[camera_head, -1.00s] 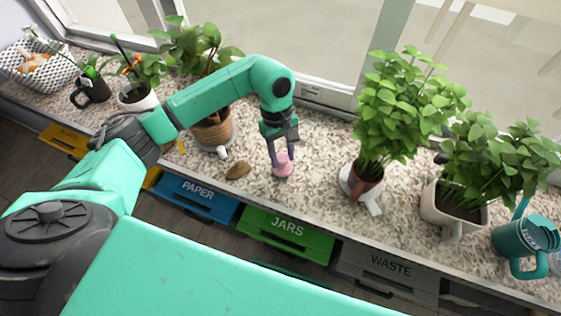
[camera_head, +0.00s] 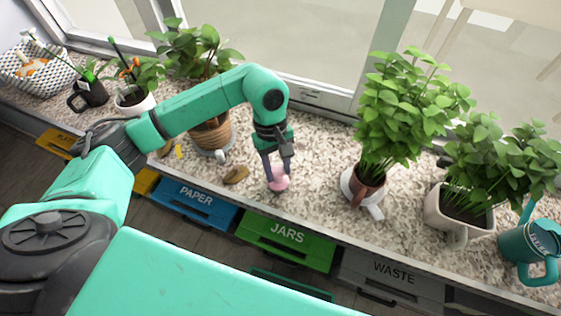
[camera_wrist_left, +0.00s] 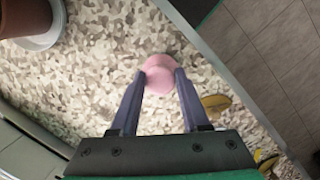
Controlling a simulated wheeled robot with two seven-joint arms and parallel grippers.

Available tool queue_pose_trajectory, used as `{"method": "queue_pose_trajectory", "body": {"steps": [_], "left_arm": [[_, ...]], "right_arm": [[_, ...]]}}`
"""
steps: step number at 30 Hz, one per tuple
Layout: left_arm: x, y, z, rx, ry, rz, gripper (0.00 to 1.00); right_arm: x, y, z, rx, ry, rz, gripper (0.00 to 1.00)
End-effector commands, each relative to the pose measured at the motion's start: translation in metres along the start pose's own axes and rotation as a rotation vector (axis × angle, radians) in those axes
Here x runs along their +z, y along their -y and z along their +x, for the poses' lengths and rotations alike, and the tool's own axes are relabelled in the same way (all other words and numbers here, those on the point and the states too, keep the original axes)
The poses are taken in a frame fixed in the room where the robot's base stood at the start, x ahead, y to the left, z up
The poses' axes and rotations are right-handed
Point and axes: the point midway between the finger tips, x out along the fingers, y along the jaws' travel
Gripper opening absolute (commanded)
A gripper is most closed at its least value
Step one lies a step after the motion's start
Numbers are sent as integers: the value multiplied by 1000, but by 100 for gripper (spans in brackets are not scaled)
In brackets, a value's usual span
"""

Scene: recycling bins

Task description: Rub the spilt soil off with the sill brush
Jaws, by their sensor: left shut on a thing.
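My left gripper (camera_head: 277,174) is shut on a small pink, rounded thing (camera_head: 280,185), which I take for the sill brush. It is held low at the speckled sill (camera_head: 315,185), near its front edge. In the left wrist view the pink thing (camera_wrist_left: 160,74) sits between the fingertips; its underside is hidden. A flat brown lump (camera_head: 235,174) lies on the sill left of the gripper; it also shows in the left wrist view (camera_wrist_left: 215,103). I cannot tell whether it is the spilt soil. My right gripper is not in view.
A leafy plant in a reddish pot (camera_head: 368,188) stands right of the gripper. A wicker-potted plant (camera_head: 211,133) stands to the left. A cream pot (camera_head: 458,213) and a teal watering can (camera_head: 526,247) are far right. Labelled bins, such as the green JARS bin (camera_head: 287,238), sit below.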

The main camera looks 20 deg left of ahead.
Motion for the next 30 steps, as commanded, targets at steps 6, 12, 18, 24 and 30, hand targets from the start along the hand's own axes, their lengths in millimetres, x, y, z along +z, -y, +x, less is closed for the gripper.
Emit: {"method": "queue_pose_trajectory", "body": {"steps": [6,12,18,24,30], "left_arm": [[0,1,-2,-5,0,-1,0],[5,0,-27,-2,-2,-1,0],[10,0,-52,0,-2,0,0],[14,0,-70,0,-1,-1,0],[14,0,-69,0,-1,-1,0]], "right_arm": [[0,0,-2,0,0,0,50],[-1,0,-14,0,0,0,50],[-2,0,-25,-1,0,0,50],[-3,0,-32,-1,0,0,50],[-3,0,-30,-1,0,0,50]]}}
